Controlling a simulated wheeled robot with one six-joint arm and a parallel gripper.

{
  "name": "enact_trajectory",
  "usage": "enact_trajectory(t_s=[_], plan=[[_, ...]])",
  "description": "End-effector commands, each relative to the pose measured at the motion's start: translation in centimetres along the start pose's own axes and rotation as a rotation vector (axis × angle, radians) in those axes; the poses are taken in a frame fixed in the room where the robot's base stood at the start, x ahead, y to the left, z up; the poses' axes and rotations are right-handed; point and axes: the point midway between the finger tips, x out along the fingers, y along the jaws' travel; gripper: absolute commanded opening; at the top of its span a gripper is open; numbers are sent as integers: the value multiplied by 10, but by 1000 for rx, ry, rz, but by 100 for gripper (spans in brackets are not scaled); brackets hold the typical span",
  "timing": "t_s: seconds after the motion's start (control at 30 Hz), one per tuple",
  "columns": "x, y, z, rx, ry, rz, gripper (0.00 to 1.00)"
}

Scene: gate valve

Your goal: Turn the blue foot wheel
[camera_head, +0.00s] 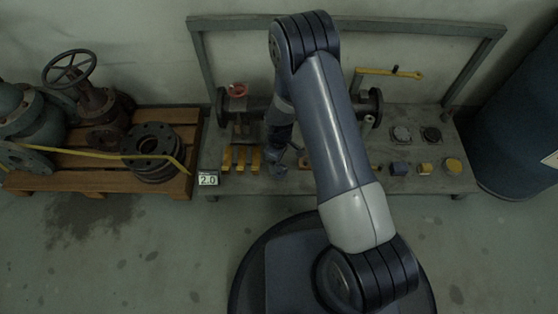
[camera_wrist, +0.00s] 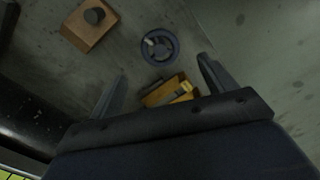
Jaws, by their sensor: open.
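The blue foot wheel (camera_wrist: 159,46) shows in the wrist view as a small dark blue ring with spokes and a hub, beyond my fingertips. My gripper (camera_wrist: 162,68) is open, one finger on each side of the picture, with nothing held between them. The wheel appears apart from both fingers. In the head view my gripper (camera_head: 278,167) points down over the front of the grey bench (camera_head: 235,184), right of the yellow supports. I cannot make out the wheel in the head view; my arm covers part of the bench.
In the wrist view a brown block (camera_wrist: 85,32) with a dark knob stands upper left, and a yellow box (camera_wrist: 170,90) lies near the fingers. A red handwheel (camera_head: 238,90), yellow wrench (camera_head: 390,73) and number sign (camera_head: 208,178) are around the bench. A pallet (camera_head: 100,180) stands left.

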Motion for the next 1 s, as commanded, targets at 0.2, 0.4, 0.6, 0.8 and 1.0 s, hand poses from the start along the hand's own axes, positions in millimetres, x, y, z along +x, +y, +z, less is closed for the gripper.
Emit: enact_trajectory(t_s=[0.2, 0.4, 0.6, 0.8, 1.0], plan=[[-30, 0, 0, 0, 0, 0, 79], [-34, 0, 0, 0, -1, -1, 79], [-33, 0, 0, 0, 0, 0, 79], [-19, 0, 0, 0, 0, 0, 79], [19, -1, 1, 0, -2, -2, 79]])
